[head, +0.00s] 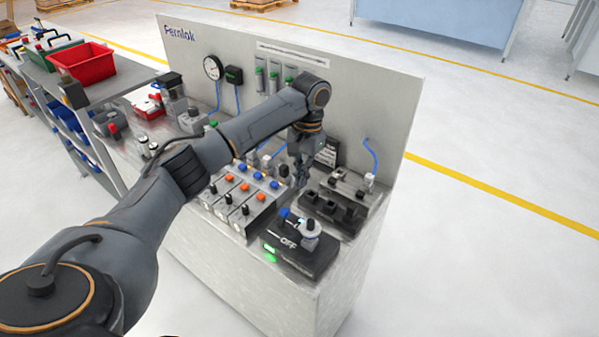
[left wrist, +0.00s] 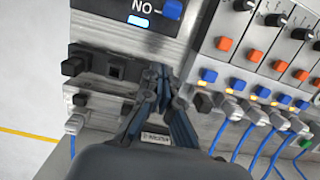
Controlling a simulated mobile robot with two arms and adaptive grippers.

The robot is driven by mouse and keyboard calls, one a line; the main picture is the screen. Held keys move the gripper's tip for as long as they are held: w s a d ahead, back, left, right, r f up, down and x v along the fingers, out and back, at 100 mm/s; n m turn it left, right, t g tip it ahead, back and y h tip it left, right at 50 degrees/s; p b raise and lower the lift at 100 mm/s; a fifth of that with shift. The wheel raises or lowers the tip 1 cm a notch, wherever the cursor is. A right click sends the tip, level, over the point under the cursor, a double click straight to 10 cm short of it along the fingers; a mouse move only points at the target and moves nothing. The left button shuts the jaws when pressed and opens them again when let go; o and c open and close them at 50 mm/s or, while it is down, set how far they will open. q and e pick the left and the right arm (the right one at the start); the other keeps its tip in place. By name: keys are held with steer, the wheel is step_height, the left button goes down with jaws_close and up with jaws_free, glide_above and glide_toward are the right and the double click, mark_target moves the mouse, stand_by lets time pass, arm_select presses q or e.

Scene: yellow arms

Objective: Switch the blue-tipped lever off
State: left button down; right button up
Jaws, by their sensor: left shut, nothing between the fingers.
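The black switch box (head: 318,258) stands at the front right corner of the bench, with the word OFF on its near side and a lit green lamp. The lever's blue tip (head: 284,213) lies toward the far left of the box, away from OFF. In the left wrist view, the blue tip (left wrist: 172,9) is at the top edge beside an upside-down ON mark and a lit lamp; the rest of the lever is out of frame. My left gripper (head: 301,182) is shut and empty, above the bench behind the box and apart from it. Its fingers (left wrist: 160,73) show in the left wrist view.
Rows of switches with orange, blue and black knobs (head: 231,195) stand left of the box. Dark sockets (head: 333,207) lie behind it to the right. A tall back panel (head: 385,120) closes the bench's rear. Blue cables (left wrist: 237,136) run behind.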

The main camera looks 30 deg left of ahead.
mark_target(283, 218)
arm_select(q)
steer(key=f, duration=0.3)
steer(key=s+f+p, duration=0.1)
steer(key=f, duration=0.1)
steer(key=shift+s+a+f, duration=0.1)
steer(key=shift+f, duration=0.3)
steer(key=shift+s+a+p, duration=0.1)
steer(key=shift+s+p, duration=0.15)
steer(key=shift+p, duration=0.15)
steer(key=shift+s+r+p, duration=0.25)
steer(key=shift+s, duration=0.2)
steer(key=shift+s+r+p, duration=0.2)
steer(key=shift+s+p, duration=0.05)
steer(key=shift+s, duration=0.2)
steer(key=shift+s+r, duration=0.2)
steer(key=shift+s, duration=0.4)
arm_select(e)
steer(key=shift+w+a+r, duration=0.1)
steer(key=shift+r, duration=0.8)
steer(key=shift+w+a+r, duration=0.1)
steer(key=shift+r, duration=0.8)
